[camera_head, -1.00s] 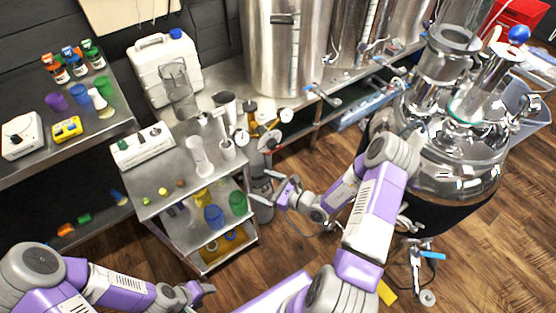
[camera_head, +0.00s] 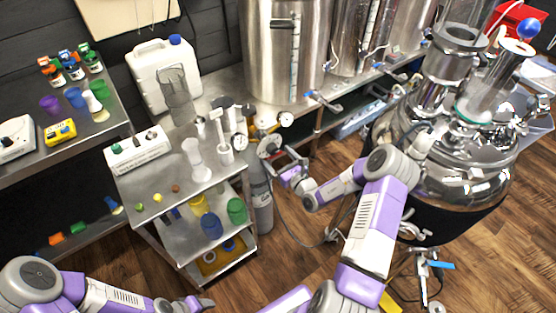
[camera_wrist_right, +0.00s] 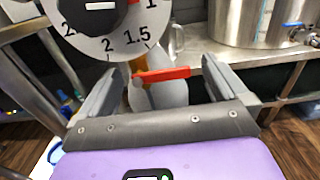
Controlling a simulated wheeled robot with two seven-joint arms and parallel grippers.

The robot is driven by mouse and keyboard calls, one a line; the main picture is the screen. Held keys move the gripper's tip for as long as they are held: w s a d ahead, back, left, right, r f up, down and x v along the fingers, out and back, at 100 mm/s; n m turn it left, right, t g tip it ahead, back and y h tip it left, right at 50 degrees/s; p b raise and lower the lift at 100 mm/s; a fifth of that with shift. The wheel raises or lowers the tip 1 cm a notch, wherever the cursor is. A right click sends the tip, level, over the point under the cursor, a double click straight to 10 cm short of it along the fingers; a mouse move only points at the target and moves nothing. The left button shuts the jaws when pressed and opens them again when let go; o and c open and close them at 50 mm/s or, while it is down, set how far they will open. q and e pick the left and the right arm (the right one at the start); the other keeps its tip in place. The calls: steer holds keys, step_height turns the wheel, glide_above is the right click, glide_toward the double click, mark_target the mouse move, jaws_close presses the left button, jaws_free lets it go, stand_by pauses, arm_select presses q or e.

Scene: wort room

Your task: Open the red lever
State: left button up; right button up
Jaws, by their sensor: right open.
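The red lever (camera_wrist_right: 162,75) shows in the right wrist view, lying roughly crosswise on a grey valve body just below a large round dial. My right gripper (camera_wrist_right: 162,68) is open, with one finger on either side of the lever. The fingers appear apart from it. In the head view my right gripper (camera_head: 280,160) is by the top of the grey gas cylinder (camera_head: 262,203); the lever cannot be made out clearly there. My left gripper (camera_head: 198,304) is low at the bottom edge, far from the lever, its jaws unclear.
The dial (camera_wrist_right: 100,22) sits close above the right fingers. A metal cart (camera_head: 180,220) with glassware stands left of the cylinder. A steel bench with large kettles (camera_head: 285,55) is behind. A shiny tank (camera_head: 450,180) stands right. Wooden floor is open in front.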

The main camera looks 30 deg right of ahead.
steer(key=c, duration=1.1)
steer(key=shift+o, duration=0.2)
steer(key=shift+f+m+p, duration=0.2)
steer(key=shift+m+p, duration=1.2)
steer(key=shift+p, duration=0.25)
steer(key=shift+s+a+f+m+p, duration=0.15)
steer(key=shift+f+m+p, duration=0.3)
steer(key=shift+m+p, duration=1)
steer(key=shift+w+a+f+m+p, duration=0.1)
steer(key=shift+a+f+m+p, duration=0.3)
steer(key=shift+m, duration=1.95)
steer(key=shift+s+a+f+m+p, duration=0.1)
steer(key=shift+f+m+p, duration=0.4)
steer(key=shift+m+p, duration=1)
steer(key=shift+m+b, duration=0.35)
steer(key=shift+m, duration=0.15)
steer(key=o, duration=1.1)
steer(key=shift+c, duration=0.2)
